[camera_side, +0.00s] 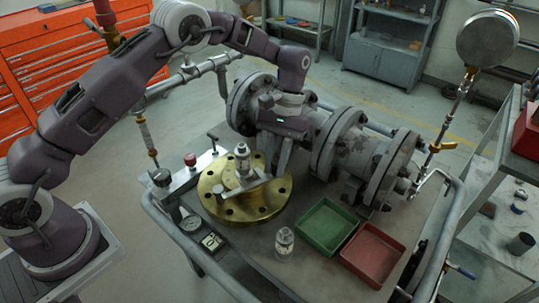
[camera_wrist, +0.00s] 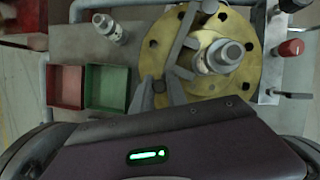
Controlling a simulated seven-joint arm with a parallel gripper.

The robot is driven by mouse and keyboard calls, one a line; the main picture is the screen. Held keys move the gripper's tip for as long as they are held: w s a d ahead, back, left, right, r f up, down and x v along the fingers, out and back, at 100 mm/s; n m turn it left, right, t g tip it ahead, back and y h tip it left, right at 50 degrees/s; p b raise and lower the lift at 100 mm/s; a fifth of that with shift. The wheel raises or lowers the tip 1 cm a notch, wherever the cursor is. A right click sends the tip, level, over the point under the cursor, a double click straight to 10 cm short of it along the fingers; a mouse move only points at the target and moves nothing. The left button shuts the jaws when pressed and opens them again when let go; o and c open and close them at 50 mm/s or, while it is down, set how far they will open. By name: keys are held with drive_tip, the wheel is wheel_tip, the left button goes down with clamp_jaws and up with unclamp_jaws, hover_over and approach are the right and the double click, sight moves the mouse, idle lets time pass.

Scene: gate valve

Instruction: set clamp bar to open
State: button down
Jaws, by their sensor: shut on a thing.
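A brass flange (camera_side: 232,207) lies on the bench top, with a grey metal stud and nut (camera_side: 243,158) standing at its middle. The clamp bar (camera_side: 245,185) is a grey bar lying across the flange beside the stud; it also shows in the wrist view (camera_wrist: 179,38). My gripper (camera_side: 272,172) reaches down over the right side of the flange, at the bar's right end. In the wrist view my gripper's fingers (camera_wrist: 158,92) stand slightly apart at the flange's edge, shut on the clamp bar's near end. The exact contact is partly hidden.
A large flanged pipe (camera_side: 345,150) lies close behind my gripper. A bracket with a red knob (camera_side: 190,160) is at left. Rails edge the bench.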

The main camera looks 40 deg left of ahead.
drive_tip(key=s+d+m+y, duration=0.1)
drive_tip(key=s+d+m, duration=0.1)
drive_tip(key=s+d+m+y, duration=0.1)
drive_tip(key=s+d+m, duration=0.1)
drive_tip(key=m, duration=0.1)
drive_tip(key=shift+s+d, duration=0.1)
drive_tip(key=shift+d, duration=0.3)
drive_tip(key=shift+s+d+m+y, duration=0.2)
drive_tip(key=shift+s+d+m, duration=0.1)
drive_tip(key=shift+s+m, duration=0.3)
drive_tip(key=shift+s+d+m+y, duration=0.2)
drive_tip(key=shift+s+d+m, duration=0.1)
drive_tip(key=shift+s+m, duration=0.25)
drive_tip(key=c, duration=1.6)
unclamp_jaws()
drive_tip(key=shift+r, duration=0.1)
